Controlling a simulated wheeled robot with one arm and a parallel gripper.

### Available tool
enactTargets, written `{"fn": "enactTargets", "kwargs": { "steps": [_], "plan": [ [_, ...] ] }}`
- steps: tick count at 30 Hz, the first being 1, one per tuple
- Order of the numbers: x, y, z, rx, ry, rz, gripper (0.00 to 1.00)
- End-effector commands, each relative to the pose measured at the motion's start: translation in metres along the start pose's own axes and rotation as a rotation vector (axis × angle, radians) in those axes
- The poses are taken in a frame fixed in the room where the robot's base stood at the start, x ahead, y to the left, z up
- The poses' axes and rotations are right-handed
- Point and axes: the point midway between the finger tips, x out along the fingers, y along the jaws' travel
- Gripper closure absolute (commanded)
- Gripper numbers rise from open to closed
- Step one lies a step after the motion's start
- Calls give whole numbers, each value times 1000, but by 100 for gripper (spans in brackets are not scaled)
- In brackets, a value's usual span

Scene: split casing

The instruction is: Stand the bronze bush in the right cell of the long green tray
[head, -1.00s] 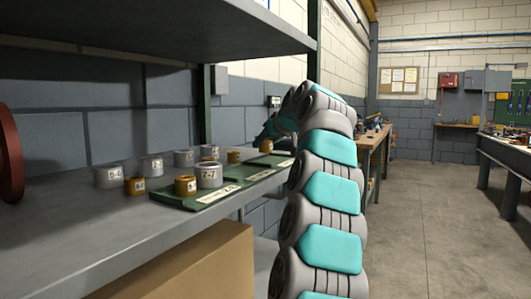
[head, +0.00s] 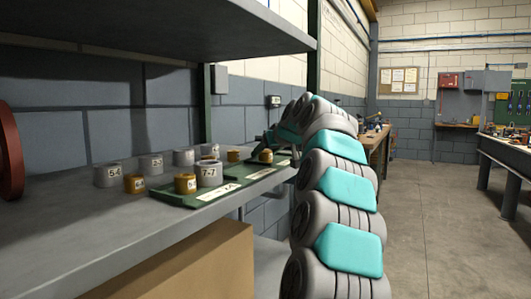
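The long green tray (head: 181,200) lies on the grey shelf with its labelled front edge toward me. A bronze bush (head: 266,156) is at its right end, over or in the right cell; whether it touches the floor of the cell is not clear. My gripper (head: 270,146) is at this bush, reaching in from the right. Its fingers are small, dark and partly hidden by my arm, so their opening cannot be made out. In the left part of the tray stand another bronze bush (head: 186,183) and a grey bush (head: 209,174) marked 7-7.
Several grey bushes, such as one at the left (head: 108,175), and bronze bushes (head: 134,183) stand on the shelf left of and behind the tray. A dark red round part (head: 10,155) is at the far left. An upper shelf (head: 160,25) hangs above.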

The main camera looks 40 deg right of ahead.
Motion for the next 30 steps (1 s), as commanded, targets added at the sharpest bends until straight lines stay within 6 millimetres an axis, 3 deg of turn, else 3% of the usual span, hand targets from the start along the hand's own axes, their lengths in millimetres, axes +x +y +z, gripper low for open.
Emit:
{"fn": "enactTargets", "kwargs": {
  "steps": [5,17,23,30],
  "plan": [
    [0,0,0,0,0,0,19],
    [-5,0,-3,0,0,0,19],
    [-32,0,-3,0,2,-1,19],
    [-82,0,-4,0,6,1,19]
  ]
}}
